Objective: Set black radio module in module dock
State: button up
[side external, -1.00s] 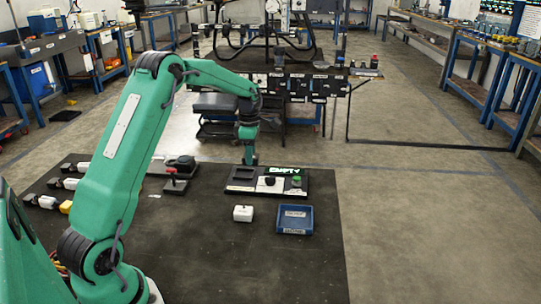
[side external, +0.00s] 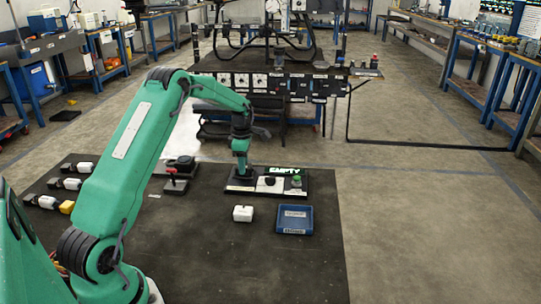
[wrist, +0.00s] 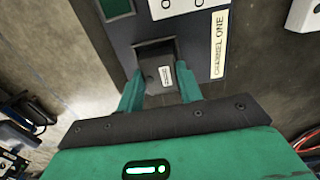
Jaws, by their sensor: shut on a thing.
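My gripper (side external: 242,172) is over the left end of the dark panel (side external: 302,189) in the side view. In the wrist view my gripper (wrist: 160,90) has its two green fingers on either side of the black radio module (wrist: 154,76), which carries a small white label. The module is at the module dock (wrist: 152,46), a dark square opening whose far rim shows past it. Whether the module is seated in the dock or just above it, I cannot tell. The side view hides most of the dock behind my gripper. The panel's green display (side external: 286,170) reads EMPTY.
A white block (side external: 243,213) and a blue tray (side external: 295,220) stand in front of the panel. Several white parts (side external: 72,183) lie at the mat's left, and a black stand (side external: 175,184) is left of the panel. The mat's front right is clear.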

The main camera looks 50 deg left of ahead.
jog(key=shift+f, duration=0.25)
jog(key=shift+f, duration=0.15)
jog(key=o, duration=1)
notch_tip(320, 180, up, 12)
jog(key=shift+r, duration=0.15)
dwell(0.7)
